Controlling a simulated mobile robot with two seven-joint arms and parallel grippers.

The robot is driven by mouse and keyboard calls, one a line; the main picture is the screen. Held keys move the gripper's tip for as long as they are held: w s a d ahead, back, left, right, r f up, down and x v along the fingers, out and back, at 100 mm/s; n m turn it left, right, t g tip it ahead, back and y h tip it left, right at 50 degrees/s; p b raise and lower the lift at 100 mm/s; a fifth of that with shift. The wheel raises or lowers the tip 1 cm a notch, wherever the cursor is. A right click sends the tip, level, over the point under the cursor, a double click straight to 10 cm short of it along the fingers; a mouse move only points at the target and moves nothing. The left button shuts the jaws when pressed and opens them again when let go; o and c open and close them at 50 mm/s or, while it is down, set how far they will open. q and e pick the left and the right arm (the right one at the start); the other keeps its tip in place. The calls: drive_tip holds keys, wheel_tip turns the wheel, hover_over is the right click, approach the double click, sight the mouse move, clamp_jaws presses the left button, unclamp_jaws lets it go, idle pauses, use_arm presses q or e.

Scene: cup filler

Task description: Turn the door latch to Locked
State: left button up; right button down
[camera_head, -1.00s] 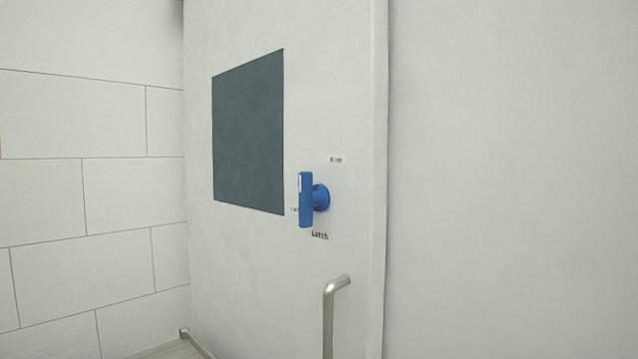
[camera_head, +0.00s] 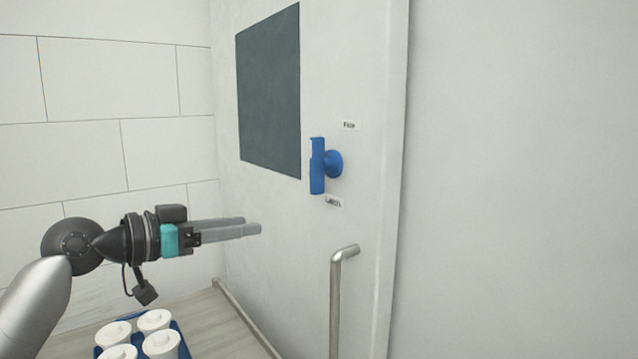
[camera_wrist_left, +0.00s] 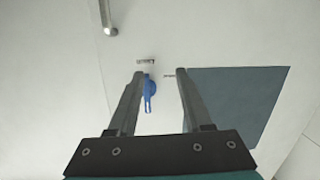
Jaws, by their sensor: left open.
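The blue door latch (camera_head: 318,166) is mounted on the white door (camera_head: 270,225), with its bar upright in front of a round base. A small label reading "Latch" (camera_head: 334,202) is below it and another, seemingly "Free" (camera_head: 349,125), is above it. Any label left of the bar is hidden or too small to tell. My left gripper (camera_head: 252,229) is open and empty, left of and below the latch and apart from it. In the left wrist view the latch (camera_wrist_left: 149,92) shows beyond the space between the two fingers (camera_wrist_left: 158,74), nearer one finger. My right gripper is not in view.
A metal pull handle (camera_head: 337,300) stands out from the door below the latch. A dark window panel (camera_head: 269,95) is at its upper left. A blue tray (camera_head: 184,350) with several white lidded cups (camera_head: 154,320) sits at the lower left. A metal rail (camera_head: 243,315) runs along the counter's edge.

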use_arm(q)
drive_tip(key=m+h, duration=0.2)
approach(311, 158)
drive_tip(key=v, duration=0.4)
drive_tip(key=p+x, duration=0.3)
drive_tip(key=x, duration=1)
drive_tip(key=shift+d+r, duration=0.1)
drive_tip(key=shift+p+x, duration=0.3)
drive_tip(key=shift+x, duration=0.5)
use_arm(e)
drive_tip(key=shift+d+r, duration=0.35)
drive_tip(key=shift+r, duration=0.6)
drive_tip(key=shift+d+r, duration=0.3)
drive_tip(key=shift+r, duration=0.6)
use_arm(q)
clamp_jaws()
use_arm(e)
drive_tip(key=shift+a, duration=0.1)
